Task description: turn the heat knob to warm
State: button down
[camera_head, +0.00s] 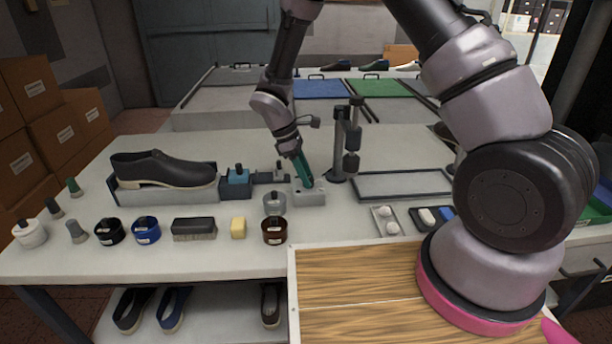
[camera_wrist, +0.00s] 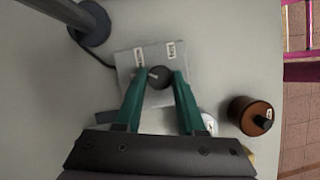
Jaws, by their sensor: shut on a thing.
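The heat knob (camera_wrist: 158,77) is a small dark round knob with a pale pointer mark, on top of a light grey control box (camera_wrist: 128,62). Two small white labels with dark print lie on the box near the knob, too small to read surely. My gripper (camera_wrist: 160,78) has its green fingers on either side of the knob, shut on it. In the head view my gripper (camera_head: 306,184) reaches down onto the grey box (camera_head: 309,198) at the middle of the bench, and the knob is hidden behind the fingers.
A dark stand (camera_head: 339,150) rises just right of the box; its round base (camera_wrist: 92,24) and a cable show in the wrist view. A brown jar (camera_head: 274,231) and a grey jar (camera_head: 274,203) stand close by. A black shoe (camera_head: 163,169) sits at the left.

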jog(key=m+g, duration=0.1)
jog(key=m, duration=0.2)
jog(key=m+y, duration=0.1)
jog(key=m, duration=0.1)
jog(key=shift+w+m+g, duration=0.15)
jog(key=shift+m+g, duration=0.25)
dwell(0.4)
jog(key=c, duration=0.5)
grip_release()
jog(key=v, duration=1)
jog(key=shift+w+r, duration=0.15)
jog(key=shift+r, duration=0.25)
